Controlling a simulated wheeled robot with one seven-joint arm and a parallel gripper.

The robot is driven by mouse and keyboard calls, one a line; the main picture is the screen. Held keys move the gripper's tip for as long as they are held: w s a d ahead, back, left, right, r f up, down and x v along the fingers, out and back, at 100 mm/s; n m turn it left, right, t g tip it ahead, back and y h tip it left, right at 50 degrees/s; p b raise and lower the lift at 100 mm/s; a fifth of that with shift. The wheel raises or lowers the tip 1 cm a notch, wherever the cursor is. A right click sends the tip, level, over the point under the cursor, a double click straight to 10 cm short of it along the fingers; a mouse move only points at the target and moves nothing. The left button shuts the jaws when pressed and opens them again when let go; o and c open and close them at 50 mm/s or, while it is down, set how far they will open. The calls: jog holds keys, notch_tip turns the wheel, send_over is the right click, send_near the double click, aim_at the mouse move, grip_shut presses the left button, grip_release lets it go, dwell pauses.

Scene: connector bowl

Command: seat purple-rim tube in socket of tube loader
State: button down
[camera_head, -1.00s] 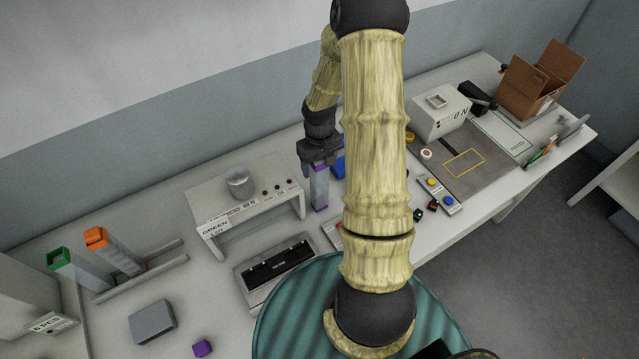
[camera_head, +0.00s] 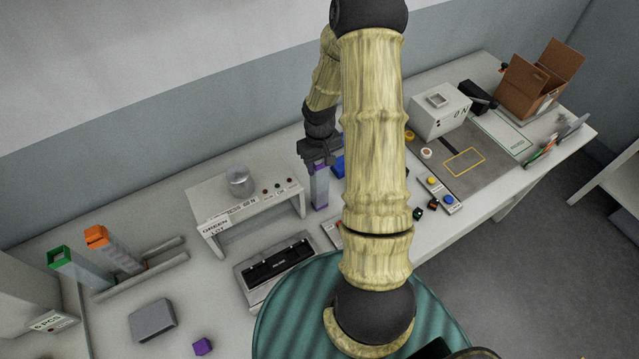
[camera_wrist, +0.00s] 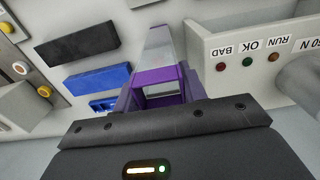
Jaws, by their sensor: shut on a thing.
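The purple-rim tube (camera_head: 320,188) is a grey, square-sided tube with purple ends. It hangs close to upright below my gripper (camera_head: 319,158), to the right of a white bench-like stand. In the wrist view the tube (camera_wrist: 165,45) extends away from my gripper (camera_wrist: 165,105), which is shut on its purple upper end. I cannot tell whether its lower end touches the table.
Green-rim (camera_head: 60,257) and orange-rim (camera_head: 97,236) tubes lean at left. Blue (camera_wrist: 97,82) and black (camera_wrist: 78,48) blocks lie beside the tube. An open carton (camera_head: 540,80) stands at far right.

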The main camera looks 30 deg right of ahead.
notch_tip(320, 180, up, 10)
jog(key=b, duration=0.3)
dwell(0.4)
dwell(0.5)
jog(key=shift+a, duration=0.1)
